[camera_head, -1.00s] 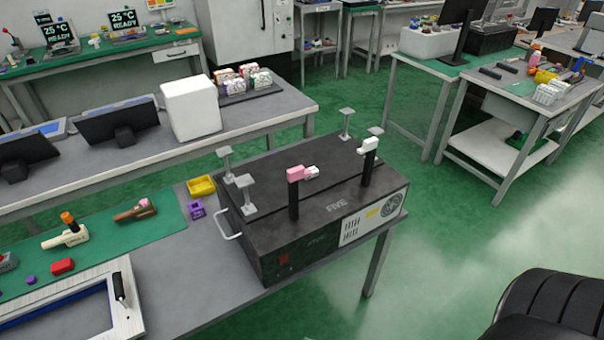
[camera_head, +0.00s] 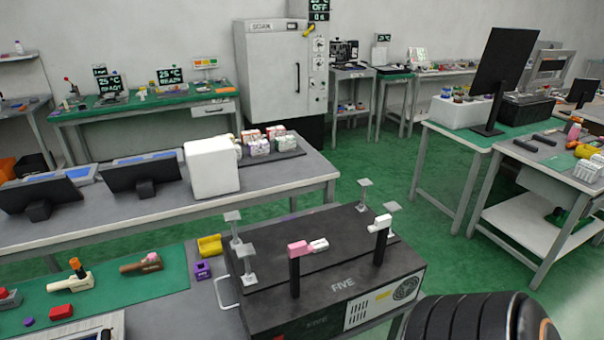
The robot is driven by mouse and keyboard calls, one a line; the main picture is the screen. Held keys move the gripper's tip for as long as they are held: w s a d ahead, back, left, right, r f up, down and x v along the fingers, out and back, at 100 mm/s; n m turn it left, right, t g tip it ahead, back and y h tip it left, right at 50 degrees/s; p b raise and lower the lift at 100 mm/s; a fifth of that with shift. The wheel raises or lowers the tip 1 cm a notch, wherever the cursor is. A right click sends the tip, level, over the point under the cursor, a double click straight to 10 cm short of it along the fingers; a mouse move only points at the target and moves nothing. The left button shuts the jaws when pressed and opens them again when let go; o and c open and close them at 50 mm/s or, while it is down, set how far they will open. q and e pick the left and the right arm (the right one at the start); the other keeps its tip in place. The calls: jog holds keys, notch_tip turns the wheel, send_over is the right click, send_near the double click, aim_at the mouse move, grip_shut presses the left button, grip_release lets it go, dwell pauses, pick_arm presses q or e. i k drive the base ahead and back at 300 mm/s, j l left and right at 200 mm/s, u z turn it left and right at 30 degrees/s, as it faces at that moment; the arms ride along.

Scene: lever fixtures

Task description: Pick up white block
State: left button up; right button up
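A small white block (camera_head: 319,245) is on the black machine box marked FIVE (camera_head: 345,262), just right of a pink block (camera_head: 298,248). The pink block sits at the top of a black upright lever (camera_head: 295,278). A second white block (camera_head: 382,222) sits at the top of another black lever (camera_head: 380,248) on the right of the box. Whether the first white block touches the pink one or the box top is too small to tell. Neither gripper shows. A black ribbed part, seemingly of my arm, fills the bottom right corner.
Several grey posts with flat square tops (camera_head: 246,263) stand around the box. A large white box (camera_head: 211,167) stands on the bench behind.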

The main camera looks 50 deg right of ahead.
aim_at(322, 244)
jog(key=k+l+u, duration=0.2)
jog(key=l, duration=0.25)
jog(key=k+l+u, duration=0.25)
jog(key=l, duration=0.15)
jog(key=k+l, duration=0.2)
jog(key=l, duration=0.2)
jog(key=k+l+u, duration=0.1)
jog(key=k+l, duration=0.15)
jog(key=l, duration=0.2)
jog(key=k+l, duration=0.2)
jog(key=l, duration=0.2)
jog(key=k+l+u, duration=0.1)
jog(key=k+l, duration=0.15)
jog(key=l, duration=0.15)
